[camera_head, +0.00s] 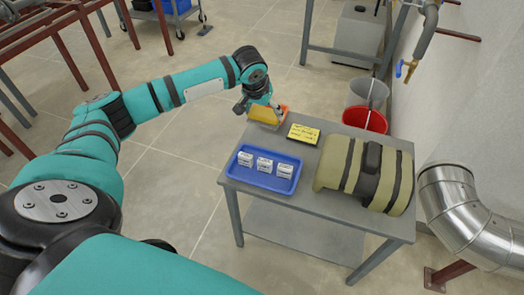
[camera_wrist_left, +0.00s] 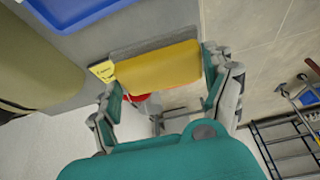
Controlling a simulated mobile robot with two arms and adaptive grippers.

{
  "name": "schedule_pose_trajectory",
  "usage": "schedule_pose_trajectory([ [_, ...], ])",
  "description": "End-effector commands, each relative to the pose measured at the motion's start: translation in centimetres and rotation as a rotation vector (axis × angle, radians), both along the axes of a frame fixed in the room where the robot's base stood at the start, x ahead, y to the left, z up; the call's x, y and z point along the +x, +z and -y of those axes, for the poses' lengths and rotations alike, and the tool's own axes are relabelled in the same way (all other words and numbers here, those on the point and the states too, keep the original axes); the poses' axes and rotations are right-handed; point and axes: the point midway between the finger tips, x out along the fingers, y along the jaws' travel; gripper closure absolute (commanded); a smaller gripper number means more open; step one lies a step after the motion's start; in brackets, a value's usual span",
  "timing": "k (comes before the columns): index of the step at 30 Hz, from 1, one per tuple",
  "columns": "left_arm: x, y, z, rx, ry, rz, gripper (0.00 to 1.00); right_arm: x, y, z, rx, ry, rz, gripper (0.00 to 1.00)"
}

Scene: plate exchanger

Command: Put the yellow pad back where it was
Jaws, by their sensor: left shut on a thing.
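My left gripper (camera_head: 260,104) is over the far left corner of the grey table (camera_head: 345,207). It is shut on a yellow pad (camera_head: 265,116), a block with an orange edge. In the left wrist view the pad (camera_wrist_left: 158,68) spans the space between the two fingers (camera_wrist_left: 160,88). I cannot tell whether the pad touches the table top or is held just above it. A flat yellow card with dark writing (camera_head: 303,134) lies on the table to the right of the pad. My right gripper is not in view.
A blue tray (camera_head: 238,177) with several small white boxes is at the table's near left. An olive case with dark straps (camera_head: 340,160) lies on the right. Red (camera_head: 376,122) and grey (camera_head: 358,92) buckets stand behind the table. A silver pipe (camera_head: 455,215) is at the right.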

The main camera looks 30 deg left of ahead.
Motion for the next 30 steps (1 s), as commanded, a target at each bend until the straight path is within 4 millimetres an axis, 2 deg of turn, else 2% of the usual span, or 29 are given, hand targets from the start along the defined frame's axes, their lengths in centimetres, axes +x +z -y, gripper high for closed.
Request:
schedule_pose_trajectory([
  [1, 0.5, -0.3, -0.7, 0.000, 0.018, 0.003, 0.54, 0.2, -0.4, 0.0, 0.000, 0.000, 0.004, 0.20],
  [5, 0.8, -1.1, -1.5, 0.000, 0.037, -0.003, 0.54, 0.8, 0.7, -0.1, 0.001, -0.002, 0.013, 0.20],
  [9, 0.8, -3.6, -1.5, 0.000, 0.038, -0.003, 0.54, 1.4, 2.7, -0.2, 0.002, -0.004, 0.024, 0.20],
  [17, 0.8, -6.4, -1.4, 0.000, 0.037, -0.002, 0.54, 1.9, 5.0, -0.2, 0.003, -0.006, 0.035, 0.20],
  [22, 0.7, -9.1, -1.4, 0.001, 0.036, -0.003, 0.54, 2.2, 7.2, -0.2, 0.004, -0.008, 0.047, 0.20],
  [25, 0.8, -9.7, -1.4, 0.000, 0.036, 0.000, 0.54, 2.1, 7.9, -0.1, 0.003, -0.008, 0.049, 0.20],
  [30, 0.7, -9.7, -1.4, 0.000, 0.036, -0.001, 0.54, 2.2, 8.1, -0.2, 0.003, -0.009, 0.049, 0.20],
])
